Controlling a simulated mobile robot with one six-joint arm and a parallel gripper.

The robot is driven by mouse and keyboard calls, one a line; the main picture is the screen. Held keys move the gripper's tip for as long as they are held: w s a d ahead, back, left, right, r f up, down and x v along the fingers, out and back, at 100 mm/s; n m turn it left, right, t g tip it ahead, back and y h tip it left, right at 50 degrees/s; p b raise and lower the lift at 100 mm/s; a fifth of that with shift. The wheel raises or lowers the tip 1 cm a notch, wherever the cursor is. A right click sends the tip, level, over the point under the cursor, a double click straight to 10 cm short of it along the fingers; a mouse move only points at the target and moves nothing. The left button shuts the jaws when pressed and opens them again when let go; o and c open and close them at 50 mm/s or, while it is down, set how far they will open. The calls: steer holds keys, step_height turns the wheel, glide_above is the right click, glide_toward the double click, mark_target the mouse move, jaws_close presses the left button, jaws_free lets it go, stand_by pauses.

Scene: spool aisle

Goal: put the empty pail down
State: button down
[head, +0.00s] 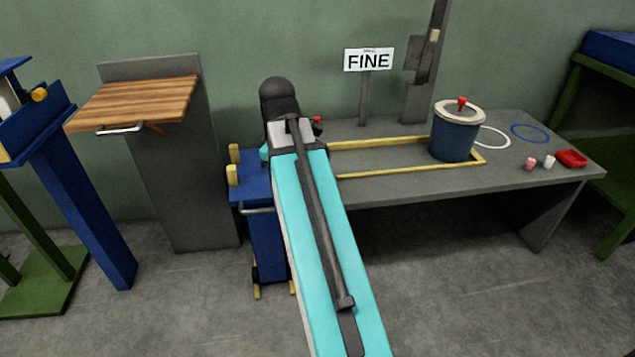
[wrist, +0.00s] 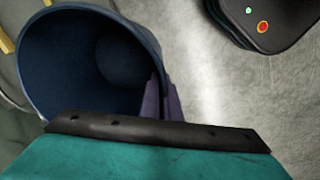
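The empty pail (wrist: 75,60) is dark blue and fills the upper left of the wrist view, its mouth facing the camera and nothing visible inside. The purple fingers of my gripper (wrist: 160,99) are at its right-hand wall, one on the inner side and one on the outer side, closed on the rim. In the head view my teal arm hides the fingers and the held pail. What lies directly under the pail cannot be seen.
A lidded blue pail (head: 454,138) stands at the right end of a yellow outline (head: 385,168) on the grey table (head: 400,186). The outline's middle looks clear. A FINE sign (head: 369,60) stands behind. A blue cart (head: 264,232) is left of the table; a wooden-topped stand (head: 140,101) is farther left.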

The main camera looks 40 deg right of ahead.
steer(key=w+a+n, duration=0.2)
steer(key=w+a, duration=0.5)
steer(key=a, duration=0.5)
steer(key=w+a+n, duration=0.3)
steer(key=w+a, duration=0.4)
steer(key=a, duration=0.5)
steer(key=shift+w+a+f, duration=0.25)
steer(key=shift+w+f, duration=0.1)
steer(key=shift+f, duration=0.05)
